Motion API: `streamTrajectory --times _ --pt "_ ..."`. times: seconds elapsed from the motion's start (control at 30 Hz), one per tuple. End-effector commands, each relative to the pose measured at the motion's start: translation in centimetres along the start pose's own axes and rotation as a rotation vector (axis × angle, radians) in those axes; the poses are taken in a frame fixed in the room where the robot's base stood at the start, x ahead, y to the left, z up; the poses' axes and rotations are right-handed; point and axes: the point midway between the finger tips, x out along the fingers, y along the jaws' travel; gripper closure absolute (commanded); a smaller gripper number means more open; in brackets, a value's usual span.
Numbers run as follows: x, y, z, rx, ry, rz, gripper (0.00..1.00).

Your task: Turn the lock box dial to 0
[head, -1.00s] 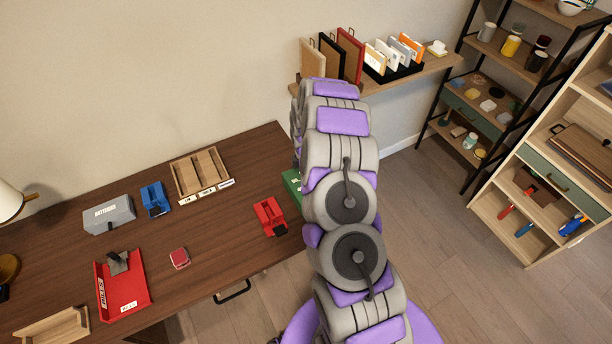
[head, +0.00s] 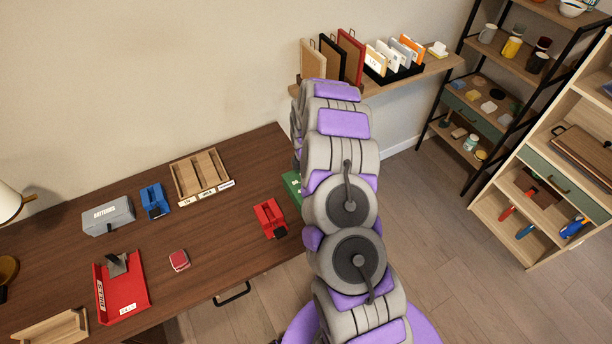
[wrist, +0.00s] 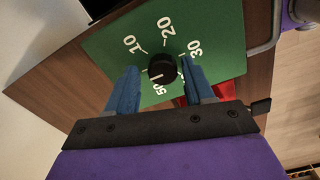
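The lock box dial is a round black knob (wrist: 161,69) on a green panel (wrist: 218,38) in the wrist view. White numbers 10, 20, 30 and 50 show around it. A white mark on the knob faces down, toward the 50. No 0 is visible; my fingers cover parts of the scale. My gripper (wrist: 162,65) is open, its blue fingers on either side of the knob with a gap at each side. In the head view only a green edge of the panel (head: 291,185) shows; my arm hides the rest and the gripper.
The panel lies at the right end of the brown desk (head: 235,240). A red device (head: 268,217) is close to its left. A red tray (head: 123,290), a blue device (head: 154,200) and a wooden organizer (head: 190,180) are farther left. A wall shelf (head: 400,80) is behind my arm.

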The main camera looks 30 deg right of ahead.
Motion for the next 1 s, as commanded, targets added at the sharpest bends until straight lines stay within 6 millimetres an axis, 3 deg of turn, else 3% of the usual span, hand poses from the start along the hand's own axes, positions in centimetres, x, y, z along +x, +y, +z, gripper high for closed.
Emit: streamTrajectory --times 0.3,0.43,1.0 --pt "-0.1 -0.1 0.0 0.001 0.0 -0.002 0.42" --pt "-1.2 -0.1 0.0 0.001 0.001 0.0 0.42" --pt "-13.1 0.1 0.0 0.001 0.001 0.002 0.42"
